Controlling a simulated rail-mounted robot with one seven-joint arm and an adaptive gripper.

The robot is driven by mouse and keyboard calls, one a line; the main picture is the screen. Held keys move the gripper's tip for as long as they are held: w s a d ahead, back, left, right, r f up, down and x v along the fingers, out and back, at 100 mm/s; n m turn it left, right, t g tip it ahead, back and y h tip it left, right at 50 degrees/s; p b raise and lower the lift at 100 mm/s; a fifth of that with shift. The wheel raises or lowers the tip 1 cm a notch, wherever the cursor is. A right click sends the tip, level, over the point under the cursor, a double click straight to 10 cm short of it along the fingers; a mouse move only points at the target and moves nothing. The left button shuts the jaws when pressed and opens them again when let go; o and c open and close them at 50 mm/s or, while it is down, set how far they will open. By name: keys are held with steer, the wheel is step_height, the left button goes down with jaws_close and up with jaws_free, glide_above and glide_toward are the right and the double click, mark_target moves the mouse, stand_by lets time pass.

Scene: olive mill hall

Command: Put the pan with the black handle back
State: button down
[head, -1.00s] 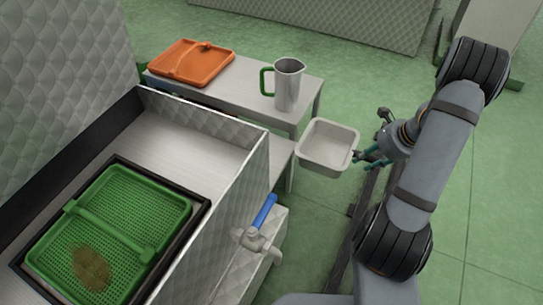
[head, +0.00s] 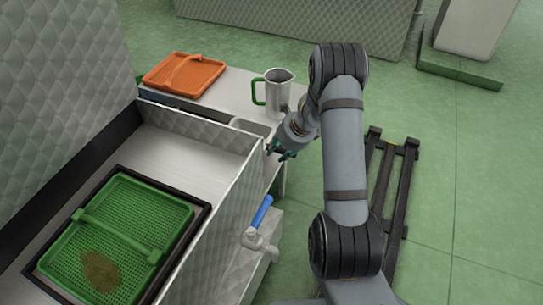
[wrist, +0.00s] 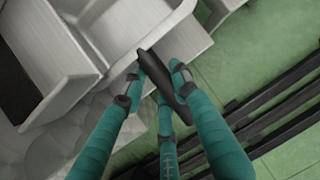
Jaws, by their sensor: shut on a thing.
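The pan is a light-grey, square-cornered metal pan. In the head view the pan (head: 250,127) shows only as a strip above the wall of the metal tank, at the table's near side; the rest is hidden by that wall. In the wrist view the pan (wrist: 130,25) lies ahead of my fingers, with its black handle (wrist: 153,66) pointing back to me. My gripper (head: 282,150) has its teal fingers shut around the handle, as the wrist view of my gripper (wrist: 157,82) shows. I cannot tell whether the pan rests on a surface.
A metal table (head: 235,92) bears an orange tray (head: 186,76) and a metal jug (head: 279,95) with a green handle. The tank wall (head: 215,190) stands close to my gripper. A blue-handled tap (head: 262,213) sticks out below. A green perforated tray (head: 120,225) lies in the tank.

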steer(key=shift+w+a, duration=0.15)
steer(key=shift+a, duration=0.15)
steer(key=f+b, duration=0.1)
steer(key=a+f+b, duration=0.1)
steer(key=f, duration=0.1)
steer(key=shift+f, duration=0.1)
steer(key=shift+w+f+b, duration=0.1)
steer(key=shift+f+b, duration=0.25)
steer(key=shift+b, duration=0.15)
steer(key=shift+r, duration=0.2)
steer(key=shift+f, duration=0.15)
steer(key=c, duration=1.4)
jaws_free()
steer(key=shift+o, duration=0.2)
steer(key=p+v, duration=0.5)
steer(key=v, duration=0.7)
steer(key=shift+p, duration=0.35)
